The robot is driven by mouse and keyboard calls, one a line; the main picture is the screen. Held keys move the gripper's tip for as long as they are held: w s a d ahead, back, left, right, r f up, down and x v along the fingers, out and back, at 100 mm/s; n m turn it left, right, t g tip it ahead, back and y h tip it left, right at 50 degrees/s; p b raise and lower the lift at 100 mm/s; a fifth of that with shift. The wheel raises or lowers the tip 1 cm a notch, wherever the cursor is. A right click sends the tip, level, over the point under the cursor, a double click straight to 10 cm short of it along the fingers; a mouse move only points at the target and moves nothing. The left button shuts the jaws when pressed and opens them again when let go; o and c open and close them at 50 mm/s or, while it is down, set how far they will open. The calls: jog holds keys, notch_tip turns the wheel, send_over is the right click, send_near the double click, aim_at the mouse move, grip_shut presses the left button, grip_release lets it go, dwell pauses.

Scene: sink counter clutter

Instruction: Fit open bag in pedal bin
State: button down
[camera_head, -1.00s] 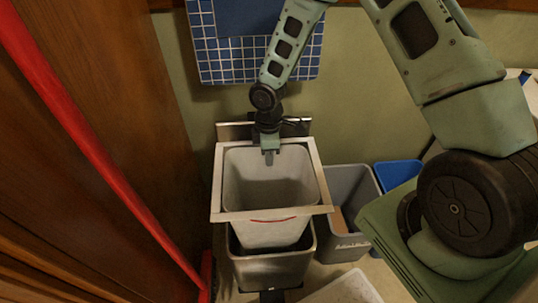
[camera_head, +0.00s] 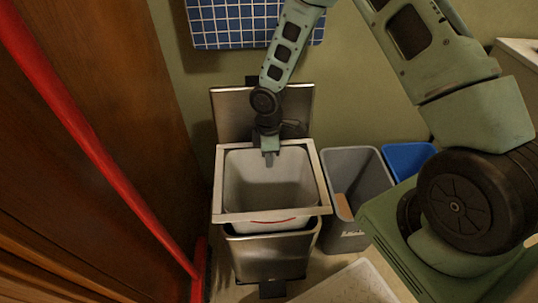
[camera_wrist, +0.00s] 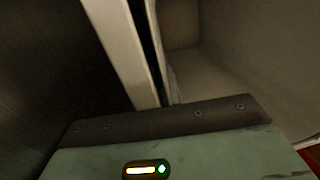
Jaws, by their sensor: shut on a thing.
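The open bag (camera_head: 270,178) is pale grey, with a square light frame (camera_head: 277,217) around its mouth and a red mark on its front. It is over the steel pedal bin (camera_head: 272,255), its lower part out of sight within the bin's opening. The bin's lid (camera_head: 231,113) stands raised behind, and its pedal (camera_head: 272,289) shows at the floor. My gripper (camera_head: 270,158) is shut on the far side of the frame. In the wrist view the frame (camera_wrist: 118,50) runs up from my gripper, with the bag's inside to its right; the fingertips are hidden there.
A grey bin (camera_head: 352,185) and a blue bin (camera_head: 405,158) stand close on the right. A red pole (camera_head: 100,150) and brown wooden panel are on the left. A blue tiled panel (camera_head: 235,25) hangs on the wall. A pale box edge (camera_head: 345,285) is at the front.

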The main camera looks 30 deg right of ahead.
aim_at(270, 175)
jog(key=shift+s+f+b, duration=0.2)
jog(key=shift+f+b, duration=0.95)
jog(key=shift+f, duration=0.95)
jog(key=shift+s+f+b, duration=0.15)
jog(key=shift+f+b, duration=1)
jog(key=shift+f, duration=0.9)
jog(key=c, duration=1.1)
grip_release()
jog(key=shift+o, duration=0.2)
jog(key=shift+w, duration=0.1)
notch_tip(270, 175, up, 19)
jog(key=w+p, duration=0.2)
jog(key=p, duration=0.4)
jog(key=shift+w+d+f, duration=0.15)
jog(key=shift+w+d, duration=0.1)
jog(key=shift+d, duration=0.05)
